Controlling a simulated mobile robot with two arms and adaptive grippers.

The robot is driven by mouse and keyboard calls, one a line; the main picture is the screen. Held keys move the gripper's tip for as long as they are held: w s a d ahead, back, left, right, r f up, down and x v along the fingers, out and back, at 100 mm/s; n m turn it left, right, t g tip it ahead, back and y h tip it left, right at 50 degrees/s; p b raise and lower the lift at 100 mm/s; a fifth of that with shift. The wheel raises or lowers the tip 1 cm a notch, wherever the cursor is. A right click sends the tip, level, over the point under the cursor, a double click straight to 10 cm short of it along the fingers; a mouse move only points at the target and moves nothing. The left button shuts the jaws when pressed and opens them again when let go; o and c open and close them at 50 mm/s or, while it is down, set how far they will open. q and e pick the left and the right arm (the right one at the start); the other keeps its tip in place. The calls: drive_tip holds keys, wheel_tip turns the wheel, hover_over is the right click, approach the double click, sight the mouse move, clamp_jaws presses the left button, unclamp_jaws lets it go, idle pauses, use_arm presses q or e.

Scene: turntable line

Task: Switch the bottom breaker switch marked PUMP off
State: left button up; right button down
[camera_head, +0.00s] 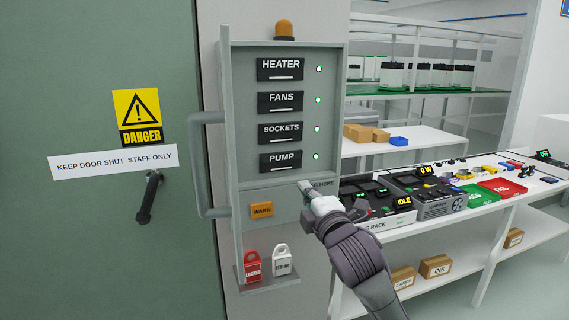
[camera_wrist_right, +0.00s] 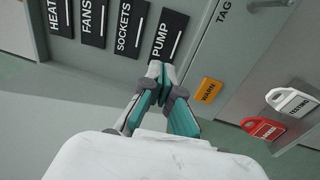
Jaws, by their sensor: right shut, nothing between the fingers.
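The PUMP breaker switch (camera_head: 283,162) is the lowest of the black labelled switches on the grey panel (camera_head: 255,190). A green lamp (camera_head: 316,156) beside it is lit. In the right wrist view the PUMP switch (camera_wrist_right: 168,35) lies just beyond my fingertips. My right gripper (camera_head: 305,187) is shut and empty, its tips a little below and right of the PUMP switch in the head view. In the right wrist view my gripper (camera_wrist_right: 160,72) points at the lower end of PUMP; I cannot tell whether it touches. My left gripper is not in view.
HEATER (camera_head: 281,69), FANS (camera_head: 281,102) and SOCKETS (camera_head: 281,132) switches sit above, each with a lit green lamp. Below are a WARN plate (camera_head: 262,209), a red tag (camera_head: 253,267) and a white tag (camera_head: 282,261). A bench (camera_head: 400,228) with devices stands right.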

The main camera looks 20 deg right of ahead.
sight(282, 158)
drive_tip(key=w+p, duration=0.1)
drive_tip(key=w, duration=0.3)
drive_tip(key=w+r+p, duration=0.1)
drive_tip(key=w, duration=0.4)
drive_tip(key=w+p, duration=0.1)
drive_tip(key=w, duration=0.4)
drive_tip(key=shift+a+r, duration=0.25)
drive_tip(key=shift+r, duration=0.1)
drive_tip(key=shift+w+r+p, duration=0.1)
drive_tip(key=shift+r+p, duration=0.2)
drive_tip(key=shift+p, duration=0.5)
drive_tip(key=shift+f, duration=0.25)
